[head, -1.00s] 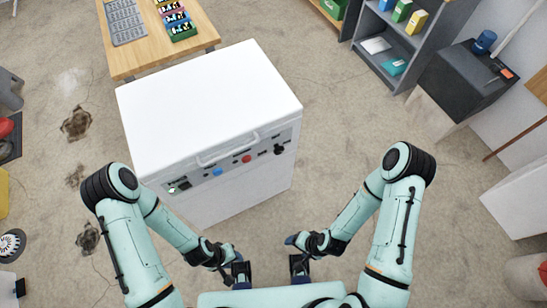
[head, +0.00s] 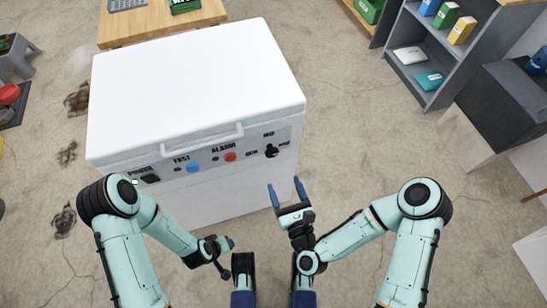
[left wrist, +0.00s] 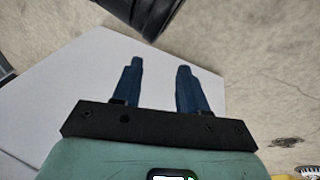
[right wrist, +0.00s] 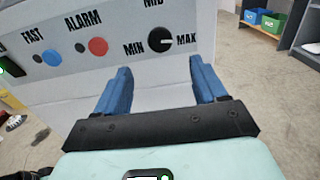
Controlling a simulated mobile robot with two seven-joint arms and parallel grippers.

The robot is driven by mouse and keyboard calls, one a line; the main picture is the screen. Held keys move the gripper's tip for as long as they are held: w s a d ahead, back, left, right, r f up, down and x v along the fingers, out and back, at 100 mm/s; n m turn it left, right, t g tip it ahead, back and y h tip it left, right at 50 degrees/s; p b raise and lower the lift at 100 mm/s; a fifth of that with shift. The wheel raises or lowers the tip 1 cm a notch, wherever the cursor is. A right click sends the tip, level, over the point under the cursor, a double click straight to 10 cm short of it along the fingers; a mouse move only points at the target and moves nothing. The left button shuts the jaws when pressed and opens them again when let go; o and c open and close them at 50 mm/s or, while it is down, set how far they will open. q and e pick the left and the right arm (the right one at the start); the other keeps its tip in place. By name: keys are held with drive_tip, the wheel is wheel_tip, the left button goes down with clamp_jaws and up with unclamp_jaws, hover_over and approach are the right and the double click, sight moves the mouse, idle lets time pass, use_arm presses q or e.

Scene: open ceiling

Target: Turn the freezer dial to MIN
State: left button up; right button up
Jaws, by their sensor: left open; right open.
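The white chest freezer (head: 195,85) stands in front of me with its lid closed. Its black dial (head: 271,151) is at the right end of the front panel. In the right wrist view the dial (right wrist: 160,40) has MIN at its left, MID above and MAX at its right, and its light mark points right, towards MAX. My right gripper (head: 287,190) is open and empty, below the dial and apart from it. Its blue fingers (right wrist: 160,88) point at the panel below the dial. My left gripper (left wrist: 160,80) is open and empty, low by the freezer's front left.
A blue FAST button (head: 193,168) and a red ALARM button (head: 230,157) sit left of the dial, with a POWER switch (head: 150,179) further left. The lid handle (head: 200,140) juts out above the panel. A wooden table (head: 150,28) stands behind, and grey shelves (head: 430,55) at right.

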sight(273, 155)
drive_tip(key=b+x, duration=0.1)
drive_tip(key=x, duration=0.8)
drive_tip(key=shift+w+a+f, duration=0.1)
drive_tip(key=shift+w, duration=0.25)
use_arm(q)
drive_tip(key=shift+s+a+f+g, duration=0.2)
drive_tip(key=shift+s+f, duration=0.15)
drive_tip(key=shift+f, duration=0.3)
drive_tip(key=shift+s+a+f+g, duration=0.15)
drive_tip(key=shift+s+f, duration=0.15)
drive_tip(key=shift+f, duration=0.35)
use_arm(e)
drive_tip(key=shift+w+a, duration=0.15)
drive_tip(key=shift+w, duration=0.4)
drive_tip(key=c, duration=1)
